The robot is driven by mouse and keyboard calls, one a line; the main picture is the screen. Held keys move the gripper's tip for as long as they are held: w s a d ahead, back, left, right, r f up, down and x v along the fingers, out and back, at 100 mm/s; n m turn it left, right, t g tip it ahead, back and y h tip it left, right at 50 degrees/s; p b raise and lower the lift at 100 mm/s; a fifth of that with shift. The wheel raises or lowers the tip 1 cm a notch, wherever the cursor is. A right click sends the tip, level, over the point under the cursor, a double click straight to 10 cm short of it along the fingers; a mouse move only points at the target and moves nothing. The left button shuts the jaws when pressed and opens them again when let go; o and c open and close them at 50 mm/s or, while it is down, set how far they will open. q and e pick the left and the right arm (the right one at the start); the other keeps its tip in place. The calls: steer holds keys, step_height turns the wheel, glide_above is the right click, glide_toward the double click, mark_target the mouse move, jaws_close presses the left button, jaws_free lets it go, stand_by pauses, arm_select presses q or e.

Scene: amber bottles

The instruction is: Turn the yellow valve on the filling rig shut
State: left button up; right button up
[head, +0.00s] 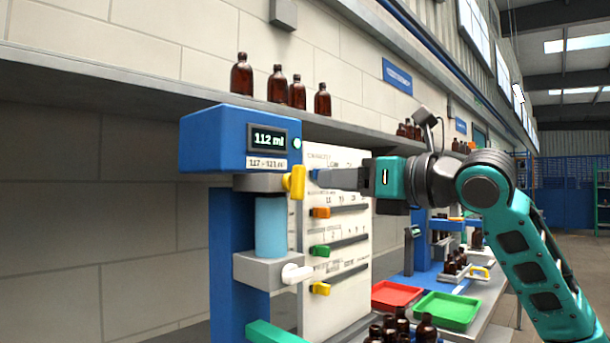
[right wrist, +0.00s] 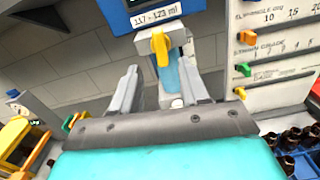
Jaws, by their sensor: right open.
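The filling rig (head: 220,140) has a blue head with a display reading 112 ml. Its yellow valve (head: 294,182) is a lever on the grey block below the display, with its handle roughly upright. A light-blue cylinder (head: 270,225) is under that block. My right gripper (head: 318,179) reaches in from the right, with its fingertips close to the valve. In the right wrist view its two fingers (right wrist: 158,85) are spread and empty, and the yellow valve (right wrist: 160,47) shows beyond them, roughly between the tips. I cannot tell whether they touch. My left gripper is not in view.
A white board (head: 345,290) with coloured sliders stands right behind the rig. Brown bottles (head: 277,84) line the shelf above. A red tray (head: 397,294), a green tray (head: 447,311) and more bottles (head: 425,330) are on the bench.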

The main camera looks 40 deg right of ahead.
mark_target(303, 182)
steer(key=w, duration=0.2)
steer(key=w+p, duration=0.1)
steer(key=w, duration=0.1)
steer(key=w+p, duration=0.1)
steer(key=w, duration=0.1)
steer(key=shift+w+a+r, duration=0.1)
steer(key=shift+a+r, duration=0.05)
steer(key=shift+a, duration=0.15)
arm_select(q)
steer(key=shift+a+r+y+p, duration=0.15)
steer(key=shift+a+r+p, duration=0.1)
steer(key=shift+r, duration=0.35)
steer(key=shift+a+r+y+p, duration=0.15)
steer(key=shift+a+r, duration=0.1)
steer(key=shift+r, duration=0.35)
arm_select(e)
steer(key=shift+w+f, duration=0.2)
steer(key=shift+w, duration=0.6)
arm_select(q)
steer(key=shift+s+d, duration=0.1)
arm_select(e)
steer(key=shift+c, duration=0.4)
jaws_close()
